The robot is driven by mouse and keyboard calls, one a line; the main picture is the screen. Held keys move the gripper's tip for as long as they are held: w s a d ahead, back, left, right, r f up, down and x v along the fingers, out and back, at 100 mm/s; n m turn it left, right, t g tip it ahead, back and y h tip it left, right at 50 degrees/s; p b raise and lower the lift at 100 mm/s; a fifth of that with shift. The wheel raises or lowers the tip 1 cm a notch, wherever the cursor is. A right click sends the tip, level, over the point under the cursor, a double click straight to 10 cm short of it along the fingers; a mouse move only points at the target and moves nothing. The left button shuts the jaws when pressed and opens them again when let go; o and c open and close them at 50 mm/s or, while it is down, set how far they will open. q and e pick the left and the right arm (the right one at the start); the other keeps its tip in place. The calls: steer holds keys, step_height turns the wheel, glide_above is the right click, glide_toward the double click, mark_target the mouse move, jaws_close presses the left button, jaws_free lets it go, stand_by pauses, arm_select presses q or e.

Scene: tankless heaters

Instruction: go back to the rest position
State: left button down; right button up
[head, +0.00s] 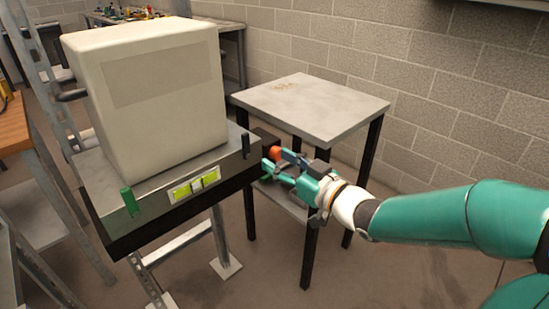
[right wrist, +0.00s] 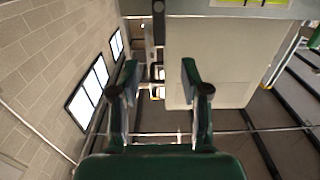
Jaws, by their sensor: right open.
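My right gripper (head: 277,168) reaches in from the right in the head view. It is beside the right end of the tray-like stand (head: 228,180) that carries a large pale box-shaped unit (head: 160,95). In the right wrist view, the fingers of my right gripper (right wrist: 159,85) are spread apart with nothing between them. A small orange part (head: 275,154) shows close by the fingers in the head view. I cannot tell whether they touch it. My left gripper is not in view.
A small grey-topped table (head: 312,104) with black legs stands just behind my right gripper. A wooden-topped bench (head: 12,122) and a metal ladder (head: 45,75) are at the left. A block wall (head: 425,90) closes the back. Floor (head: 410,275) at the lower right is clear.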

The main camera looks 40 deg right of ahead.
stand_by(0.4)
steer(key=w+a+f+g+y, duration=0.1)
steer(key=a+f+g, duration=0.1)
steer(key=a+f, duration=0.5)
steer(key=w+a+f+m+g+y, duration=0.1)
steer(key=a+f+g+y, duration=0.2)
steer(key=f, duration=0.8)
steer(key=w+a+f+g, duration=0.1)
steer(key=a+f+g, duration=0.1)
steer(key=a+f, duration=0.55)
steer(key=s+a+f+m+g+h, duration=0.1)
steer(key=s+a+f+g, duration=0.3)
steer(key=s+f, duration=0.6)
steer(key=s+a+f+m+g, duration=0.1)
steer(key=s+a+f+g, duration=0.1)
steer(key=s+f+g, duration=0.6)
step_height(320, 180, up, 16)
steer(key=s+t+p, duration=0.1)
steer(key=p, duration=1.7)
steer(key=shift+s+d+f+t+p, duration=0.15)
steer(key=shift+d+t+p, duration=0.15)
steer(key=shift+p, duration=0.1)
